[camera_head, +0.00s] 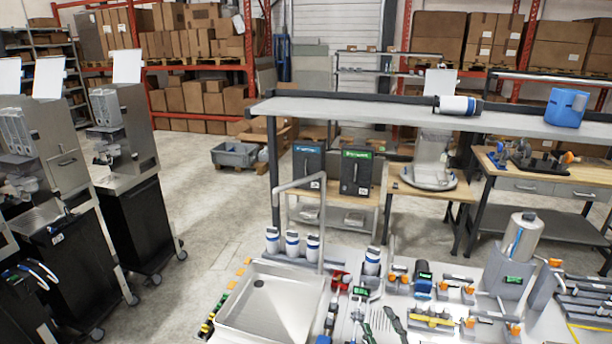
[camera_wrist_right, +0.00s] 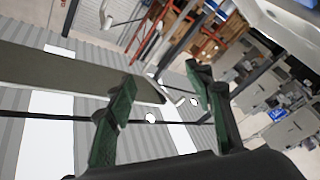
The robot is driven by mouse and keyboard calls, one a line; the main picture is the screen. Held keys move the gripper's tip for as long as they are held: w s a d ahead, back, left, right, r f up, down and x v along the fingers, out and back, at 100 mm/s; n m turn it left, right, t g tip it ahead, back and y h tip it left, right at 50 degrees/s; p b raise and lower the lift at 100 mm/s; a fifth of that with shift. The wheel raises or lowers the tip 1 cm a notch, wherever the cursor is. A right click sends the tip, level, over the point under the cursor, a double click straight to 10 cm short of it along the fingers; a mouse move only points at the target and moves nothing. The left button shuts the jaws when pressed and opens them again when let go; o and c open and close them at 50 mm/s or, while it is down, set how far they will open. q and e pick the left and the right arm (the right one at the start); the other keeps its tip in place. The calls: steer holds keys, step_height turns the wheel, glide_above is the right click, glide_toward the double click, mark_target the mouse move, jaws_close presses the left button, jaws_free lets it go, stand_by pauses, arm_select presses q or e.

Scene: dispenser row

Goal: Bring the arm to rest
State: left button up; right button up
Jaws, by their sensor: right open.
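My right gripper (camera_wrist_right: 162,78) shows in the right wrist view. Its two dark green fingers stand wide apart. Nothing is held between them, and only background shows in the gap. I cannot make out the right gripper clearly in the head view. My left gripper is not in view.
A bench in front holds a metal sink tray (camera_head: 262,310), several white bottles and tools. A raised shelf (camera_head: 350,112) behind it carries a blue container (camera_head: 566,107). Dispenser stations (camera_head: 125,150) stand at left. Open floor (camera_head: 200,200) lies between. A long dark panel (camera_wrist_right: 70,75) crosses the wrist view.

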steer(key=s+d+f+m+g+h, duration=0.35)
steer(key=s+d+f, duration=0.2)
steer(key=f, duration=0.45)
steer(key=s+d+f+m+g+h, duration=0.2)
steer(key=s+d+f+m+g, duration=0.2)
steer(key=d+f, duration=0.45)
steer(key=s+d+f+m+g, duration=0.15)
steer(key=s+f+g, duration=0.25)
steer(key=s+f, duration=0.6)
steer(key=s+d+f+m+g, duration=0.1)
steer(key=s+f+m+g, duration=0.4)
steer(key=s, duration=0.9)
step_height(320, 180, down, 30)
steer(key=s+a+n, duration=0.1)
steer(key=n, duration=0.1)
steer(key=s+f+n+g, duration=0.1)
steer(key=s+f, duration=1.6)
steer(key=s, duration=0.3)
steer(key=shift+a+f+y, duration=0.15)
steer(key=shift+f+y, duration=0.25)
steer(key=shift+y, duration=0.05)
steer(key=shift+g, duration=0.25)
